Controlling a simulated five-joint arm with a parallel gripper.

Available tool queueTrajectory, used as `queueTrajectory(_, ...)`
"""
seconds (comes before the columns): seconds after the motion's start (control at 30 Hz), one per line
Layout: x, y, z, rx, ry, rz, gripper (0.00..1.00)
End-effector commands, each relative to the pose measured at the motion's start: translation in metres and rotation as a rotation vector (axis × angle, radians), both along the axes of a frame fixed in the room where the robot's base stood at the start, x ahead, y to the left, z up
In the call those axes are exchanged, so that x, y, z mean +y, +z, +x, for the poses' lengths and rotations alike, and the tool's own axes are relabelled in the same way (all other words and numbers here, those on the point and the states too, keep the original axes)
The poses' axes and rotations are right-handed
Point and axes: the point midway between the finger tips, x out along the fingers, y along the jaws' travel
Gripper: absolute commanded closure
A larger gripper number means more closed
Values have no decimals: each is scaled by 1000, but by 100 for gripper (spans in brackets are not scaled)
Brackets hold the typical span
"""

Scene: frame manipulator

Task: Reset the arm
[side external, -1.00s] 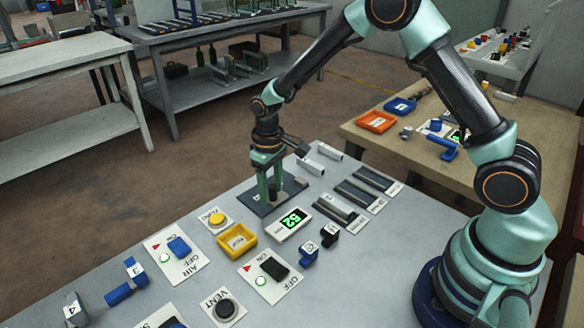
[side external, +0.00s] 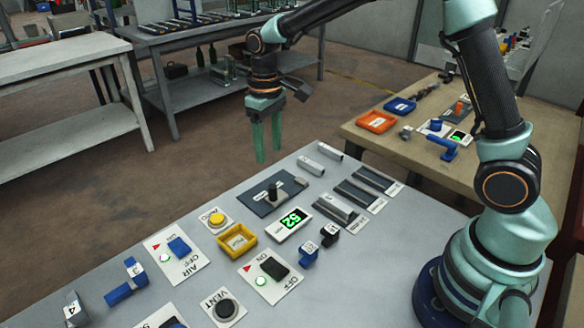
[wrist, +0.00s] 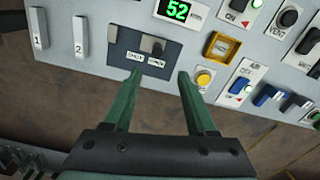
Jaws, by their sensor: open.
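My gripper (side external: 268,142) is open and empty, with its green fingers pointing down. In the side view it hangs above the far edge of the grey panel table (side external: 160,293), clear of everything. In the wrist view the fingers of my gripper (wrist: 155,85) stand apart, with the dark plate (wrist: 180,52) just beyond their tips. That dark plate carries a black knob (side external: 272,192) and small white labels.
A green display (side external: 292,220) reading 52, a yellow tray (side external: 237,240), a yellow button (side external: 217,219), switches and grey blocks (side external: 322,151) cover the panel. A wooden table (side external: 400,148) with an orange tray (side external: 376,121) stands behind at right. Floor beyond the panel is open.

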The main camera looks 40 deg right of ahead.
Motion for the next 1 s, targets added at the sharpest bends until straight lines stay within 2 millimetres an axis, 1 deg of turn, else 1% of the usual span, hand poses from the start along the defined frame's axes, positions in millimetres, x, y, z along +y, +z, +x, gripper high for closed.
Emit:
queueTrajectory(0.3, -1, 2, -1, -4, -1, 1, 43)
queueTrajectory(0.37, -2, 7, -3, -13, -5, 2, 43)
queueTrajectory(0.47, -6, 23, -11, -45, -17, 5, 43)
queueTrajectory(0.57, -13, 45, -25, -94, -37, 11, 43)
queueTrajectory(0.7, -23, 72, -49, -167, -68, 20, 43)
queueTrajectory(0.8, -30, 87, -68, -220, -88, 25, 43)
queueTrajectory(1.0, -41, 105, -108, -325, -131, 35, 43)
